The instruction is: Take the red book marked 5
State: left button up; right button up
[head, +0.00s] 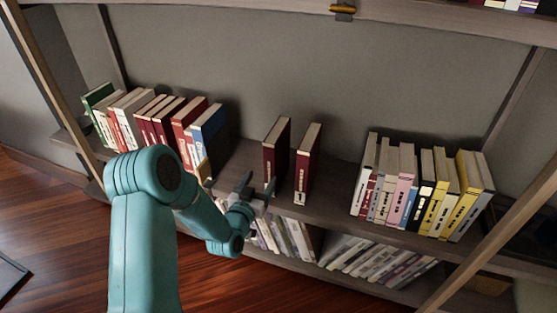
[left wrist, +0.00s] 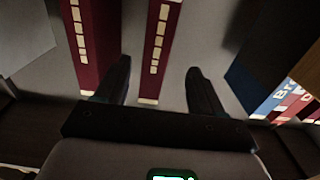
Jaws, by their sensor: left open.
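Two dark red books stand upright and apart in the middle of the shelf, a left one (head: 276,150) and a right one (head: 307,160). The right one has a small pale label low on its spine; I cannot read a 5 on either. My left gripper (head: 258,188) is open and empty, just in front of the left red book's spine. In the left wrist view, one red book (left wrist: 160,42) lies ahead between the open fingers (left wrist: 158,70), and the other red book (left wrist: 90,45) is beyond the left finger. My right gripper is out of view.
A row of books ends in a blue book (head: 209,130) left of the pair. Another row with a pink book (head: 404,180) stands to the right. The shelf board (head: 335,200) is bare between them. More books (head: 285,238) fill the shelf below.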

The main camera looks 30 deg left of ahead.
aim_at(268, 169)
pick_arm(q)
jog(key=x, duration=0.6)
jog(key=shift+d+b, duration=0.15)
jog(key=shift+b, duration=0.25)
jog(key=b+x, duration=0.1)
jog(key=x, duration=0.4)
jog(key=shift+w+d+b, duration=0.1)
jog(key=shift+w+b, duration=0.1)
jog(key=shift+b, duration=0.1)
grip_shut()
jog(key=shift+r, duration=0.1)
